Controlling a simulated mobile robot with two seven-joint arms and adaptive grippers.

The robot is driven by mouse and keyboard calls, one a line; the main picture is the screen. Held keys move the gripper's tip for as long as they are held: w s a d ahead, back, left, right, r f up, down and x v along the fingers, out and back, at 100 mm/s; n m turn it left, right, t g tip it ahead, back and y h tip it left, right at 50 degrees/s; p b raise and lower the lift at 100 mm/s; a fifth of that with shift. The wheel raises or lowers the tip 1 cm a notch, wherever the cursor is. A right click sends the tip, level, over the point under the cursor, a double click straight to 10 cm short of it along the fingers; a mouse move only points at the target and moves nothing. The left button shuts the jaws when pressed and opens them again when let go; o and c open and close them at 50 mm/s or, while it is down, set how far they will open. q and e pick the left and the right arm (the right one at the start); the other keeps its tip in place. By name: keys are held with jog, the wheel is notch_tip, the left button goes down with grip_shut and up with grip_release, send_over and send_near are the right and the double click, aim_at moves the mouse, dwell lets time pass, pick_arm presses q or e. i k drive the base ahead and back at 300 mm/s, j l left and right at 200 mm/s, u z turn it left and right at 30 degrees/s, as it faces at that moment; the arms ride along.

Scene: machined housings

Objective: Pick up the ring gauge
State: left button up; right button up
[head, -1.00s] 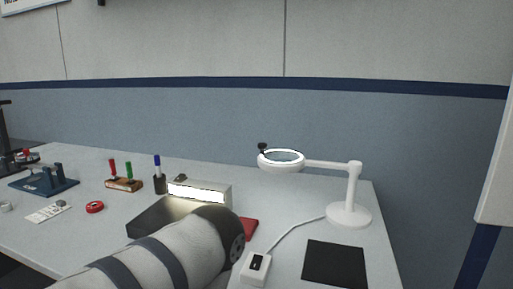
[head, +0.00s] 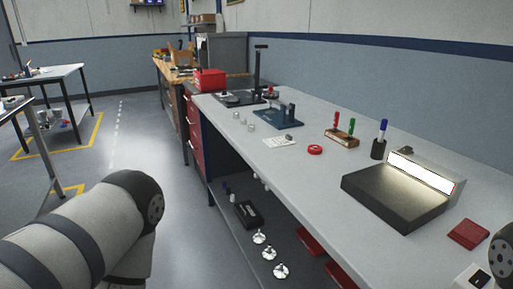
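Small silvery round parts (head: 251,126) stand on the long grey workbench (head: 310,115), left of a white card (head: 280,141). One of them may be the ring gauge, but they are too small to tell. A red ring-shaped item (head: 315,149) lies flat on the bench right of the card; I cannot tell whether it is a gauge or a tape roll. Links of my arms show at the lower left and the right edge. Neither gripper is in view.
A blue fixture (head: 278,117), a pen block (head: 342,137), a black pen cup (head: 378,148) and a dark lit box (head: 395,196) stand on the bench. A lower shelf holds silver parts (head: 281,271). The floor (head: 130,150) left of the bench is open.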

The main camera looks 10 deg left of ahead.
aim_at(313, 149)
jog(key=i+j+z, duration=0.2)
jog(key=j, duration=0.3)
jog(key=i+j+z, duration=0.1)
jog(key=j+z, duration=0.15)
jog(key=j, duration=0.25)
jog(key=i+j+z, duration=0.2)
jog(key=j, duration=0.35)
jog(key=j+z, duration=0.2)
jog(key=j, duration=0.3)
